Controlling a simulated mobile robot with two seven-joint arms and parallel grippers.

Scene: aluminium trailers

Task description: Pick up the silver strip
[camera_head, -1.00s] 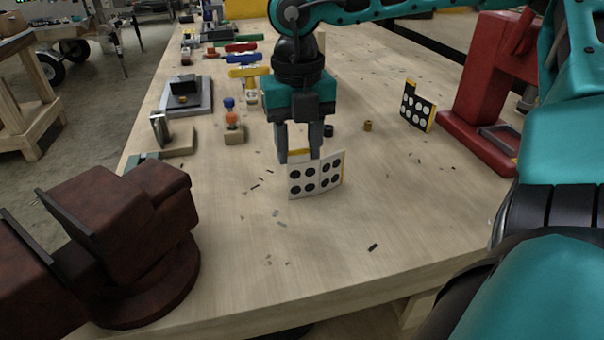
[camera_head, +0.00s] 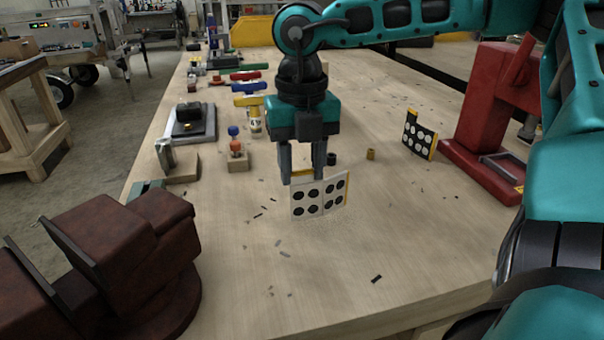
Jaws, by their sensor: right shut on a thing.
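A pale strip (camera_head: 319,199) with several black dots and a yellow top edge is in the middle of the bench in the head view. It looks like the silver strip, though it appears whitish here, and it is bent slightly along a vertical line. My right gripper (camera_head: 304,176) points down, with its fingers shut on the strip's upper edge. The strip stands upright and seems just above the bench, with a faint shadow below it. The fingers hide part of its top edge. My left gripper is not in view.
A dark red vise (camera_head: 135,245) is at the front left. A red press (camera_head: 490,110) and a black plate with white dots (camera_head: 418,136) are at the right. A brass cylinder (camera_head: 371,154) and a wooden block with coloured knobs (camera_head: 237,160) stand behind. The front bench area is mostly clear.

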